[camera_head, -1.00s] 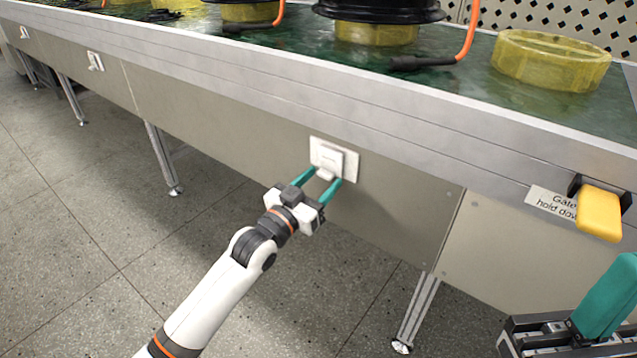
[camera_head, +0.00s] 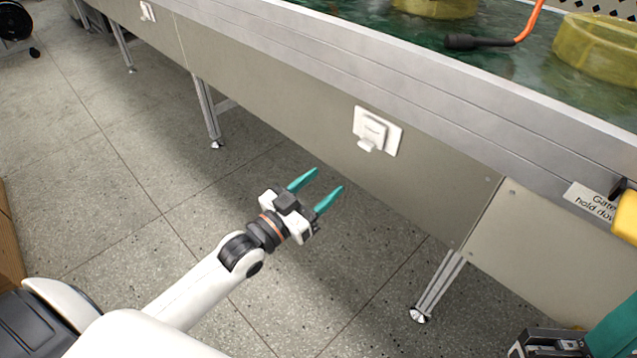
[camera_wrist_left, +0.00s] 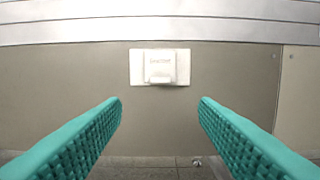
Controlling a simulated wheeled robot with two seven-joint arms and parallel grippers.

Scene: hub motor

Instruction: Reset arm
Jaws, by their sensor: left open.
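My left gripper (camera_head: 316,184) is open and empty, with two teal fingers. It hangs in the air in front of the conveyor's side panel, apart from it. A white wall-plate switch (camera_head: 376,131) with a small lever sits on that panel, up and to the right of the fingers. In the left wrist view the switch (camera_wrist_left: 160,67) is straight ahead, beyond and between the fingertips. Part of my right gripper (camera_head: 606,335) shows as a teal finger at the bottom right corner; its other finger is out of view.
The long metal conveyor (camera_head: 440,90) runs across the view, with a green top holding yellow rings (camera_head: 605,50) and an orange cable (camera_head: 527,24). A yellow handle (camera_head: 627,217) is at the right edge beside a label (camera_head: 592,201). A conveyor leg (camera_head: 437,287) stands below.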

